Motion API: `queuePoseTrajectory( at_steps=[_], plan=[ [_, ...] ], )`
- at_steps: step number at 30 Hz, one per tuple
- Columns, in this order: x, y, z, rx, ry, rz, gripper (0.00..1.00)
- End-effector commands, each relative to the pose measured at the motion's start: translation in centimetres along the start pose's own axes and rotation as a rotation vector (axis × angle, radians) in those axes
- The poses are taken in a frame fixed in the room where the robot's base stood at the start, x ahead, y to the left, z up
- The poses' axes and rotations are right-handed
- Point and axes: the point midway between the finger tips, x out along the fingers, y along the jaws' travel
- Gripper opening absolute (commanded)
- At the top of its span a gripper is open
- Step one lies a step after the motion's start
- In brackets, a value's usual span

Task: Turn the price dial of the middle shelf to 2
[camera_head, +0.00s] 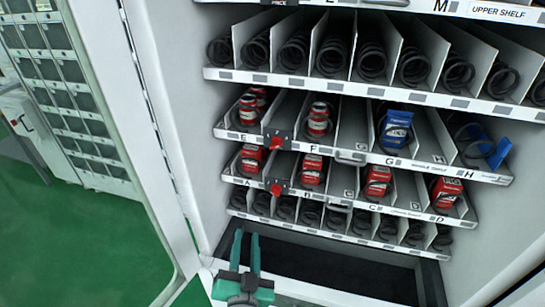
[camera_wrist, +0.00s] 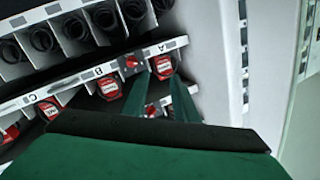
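The middle shelf (camera_head: 352,157) has labels E to H along its front edge. Its price dial (camera_head: 277,142), red on a black plate, sits on that edge between E and F. The setting of the dial is too small to read. My gripper (camera_head: 247,236) has two teal fingers, apart with nothing between them. It is below and left of the dial, not touching it. In the wrist view the fingers (camera_wrist: 160,78) reach toward the shelves, which appear upside down. I cannot make out the middle shelf's dial there.
The lower shelf (camera_head: 330,200) has a similar red dial (camera_head: 276,190) just below; it seems to show in the wrist view (camera_wrist: 130,62). Red cans and blue items stand in the coils. The open white door (camera_head: 150,120) is on the left. A dark bin (camera_head: 330,268) lies below.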

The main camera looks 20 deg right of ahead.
Motion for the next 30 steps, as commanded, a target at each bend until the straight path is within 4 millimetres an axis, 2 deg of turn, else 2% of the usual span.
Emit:
queuePoseTrajectory(
  at_steps=[1,6,12,15,18,23,26,30],
  plan=[
    [1.0,-0.8,-1.8,0.043,0.028,0.012,0.27],
    [3.5,-2.0,-6.9,0.207,0.101,0.079,0.27],
    [5.0,-3.1,-12.5,0.416,0.18,0.147,0.27],
    [5.3,-3.4,-14.5,0.5,0.207,0.171,0.27],
    [5.4,-3.6,-15.8,0.56,0.226,0.187,0.27],
    [5.6,-3.6,-16.6,0.603,0.237,0.201,0.27],
    [6.3,-3.4,-16.8,0.607,0.239,0.203,0.27],
    [8.2,-2.8,-17.2,0.606,0.239,0.204,0.27]
  ],
)
